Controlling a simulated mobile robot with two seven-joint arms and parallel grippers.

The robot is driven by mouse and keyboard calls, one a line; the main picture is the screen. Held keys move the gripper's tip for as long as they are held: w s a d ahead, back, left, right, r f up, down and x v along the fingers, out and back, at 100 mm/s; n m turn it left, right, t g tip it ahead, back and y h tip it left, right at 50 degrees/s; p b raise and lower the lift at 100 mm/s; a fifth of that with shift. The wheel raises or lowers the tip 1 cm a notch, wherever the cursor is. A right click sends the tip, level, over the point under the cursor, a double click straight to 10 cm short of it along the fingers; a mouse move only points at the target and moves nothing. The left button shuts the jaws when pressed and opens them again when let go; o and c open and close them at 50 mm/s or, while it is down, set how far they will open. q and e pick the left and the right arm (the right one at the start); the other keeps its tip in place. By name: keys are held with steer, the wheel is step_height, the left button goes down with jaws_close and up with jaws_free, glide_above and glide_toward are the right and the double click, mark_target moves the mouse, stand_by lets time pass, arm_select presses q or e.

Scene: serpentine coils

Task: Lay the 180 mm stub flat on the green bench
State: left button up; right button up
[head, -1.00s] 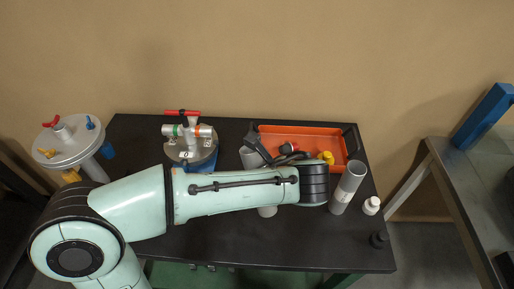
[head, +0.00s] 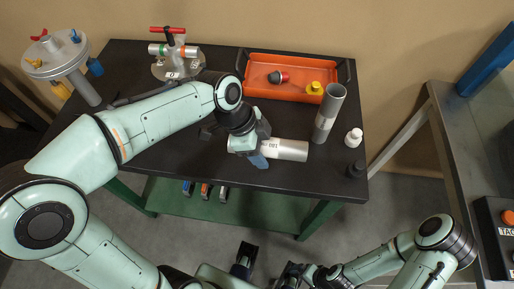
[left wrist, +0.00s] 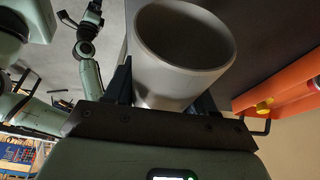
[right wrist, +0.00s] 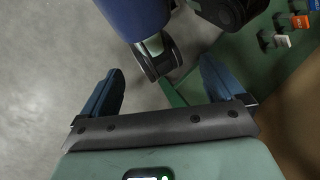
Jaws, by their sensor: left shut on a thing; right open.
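The 180 mm stub (head: 289,150) is a short grey tube with a 180 label, lying level over the black top of the green-framed bench (head: 185,145). My right gripper (right wrist: 160,92) is open and empty, low in front of the bench.
A taller grey tube (head: 328,112) stands upright just right of the stub, with a white bottle (head: 353,138) and a black cap (head: 356,169) beyond. An orange tray (head: 300,66) and a valve-topped vessel (head: 178,62) stand behind. The front left bench top is clear.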

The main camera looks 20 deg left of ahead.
arm_select(q)
steer(key=shift+f+b, duration=1)
steer(key=shift+f, duration=0.35)
steer(key=shift+f+b, duration=0.75)
steer(key=shift+f, duration=0.25)
steer(key=shift+f, duration=0.15)
